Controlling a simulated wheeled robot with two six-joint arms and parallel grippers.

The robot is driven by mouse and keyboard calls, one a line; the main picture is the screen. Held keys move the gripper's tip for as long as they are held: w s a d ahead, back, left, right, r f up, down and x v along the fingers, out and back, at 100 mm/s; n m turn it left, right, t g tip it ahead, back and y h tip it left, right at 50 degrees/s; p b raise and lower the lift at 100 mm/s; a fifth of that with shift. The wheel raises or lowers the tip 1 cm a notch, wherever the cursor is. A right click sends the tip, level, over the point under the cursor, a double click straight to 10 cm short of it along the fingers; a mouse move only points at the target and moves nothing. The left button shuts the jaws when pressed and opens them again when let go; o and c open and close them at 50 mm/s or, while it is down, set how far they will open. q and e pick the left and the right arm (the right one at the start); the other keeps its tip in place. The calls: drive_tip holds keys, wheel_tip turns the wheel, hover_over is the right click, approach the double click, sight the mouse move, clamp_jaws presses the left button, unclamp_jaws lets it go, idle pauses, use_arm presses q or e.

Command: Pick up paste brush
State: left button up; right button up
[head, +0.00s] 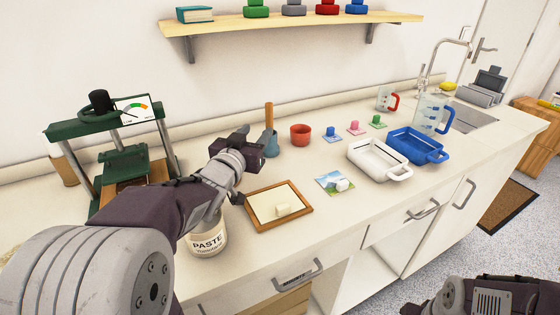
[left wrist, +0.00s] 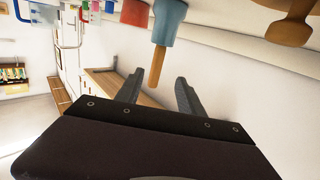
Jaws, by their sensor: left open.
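The paste brush (head: 269,117) stands upright, its wooden handle rising from a blue-grey holder (head: 271,146) on the counter; its lower part is hidden. My left gripper (head: 268,140) is open beside it, partly covering the holder in the head view. In the left wrist view, which is turned over, the handle (left wrist: 157,66) points down from the holder (left wrist: 168,22), and its end lies between my two open fingertips (left wrist: 158,85). I cannot tell whether either finger touches it. A paste jar (head: 207,236) stands near the front edge, partly behind my left arm.
A red cup (head: 300,135) stands just right of the holder. A wood-framed board (head: 263,205) lies in front. A white tray (head: 380,160) and blue tray (head: 417,147) are to the right.

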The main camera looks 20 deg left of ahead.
sight(268, 118)
use_arm(q)
drive_tip(key=w+b, duration=0.2)
drive_tip(key=w, duration=0.7)
drive_tip(key=shift+w+r, duration=0.15)
drive_tip(key=shift+r, duration=0.15)
use_arm(e)
wheel_tip(268, 118, down, 3)
drive_tip(key=shift+s+d, duration=0.1)
use_arm(q)
clamp_jaws()
